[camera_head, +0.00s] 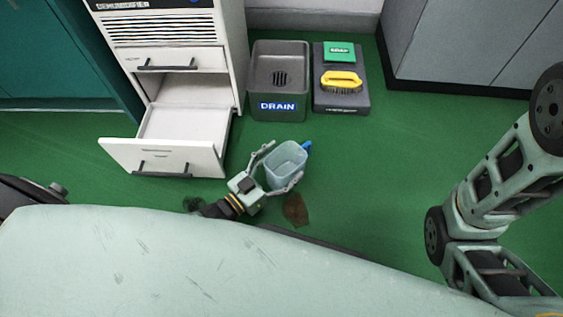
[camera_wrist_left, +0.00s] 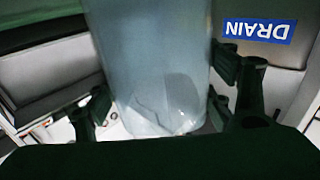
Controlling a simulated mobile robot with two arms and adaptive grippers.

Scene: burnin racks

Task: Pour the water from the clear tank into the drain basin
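The clear tank (camera_head: 288,158) is a pale, bluish see-through container with a blue part at its upper right. My left gripper (camera_head: 285,163) has one finger on each side of it and appears shut on it. In the left wrist view the tank (camera_wrist_left: 155,70) fills the middle between the fingers. I cannot tell its water level or exact height above the floor. The drain basin (camera_head: 262,107) is a grey open box with a dark grate and a blue DRAIN label, behind the tank and apart from it. My right gripper is out of view.
A white dehumidifier cabinet (camera_head: 225,60) stands left of the basin, its lower drawer (camera_head: 150,158) pulled out. A dark tray (camera_head: 341,101) with a yellow brush (camera_head: 341,81) and green packet (camera_head: 339,51) sits right of the basin. Green floor is clear between tank and basin.

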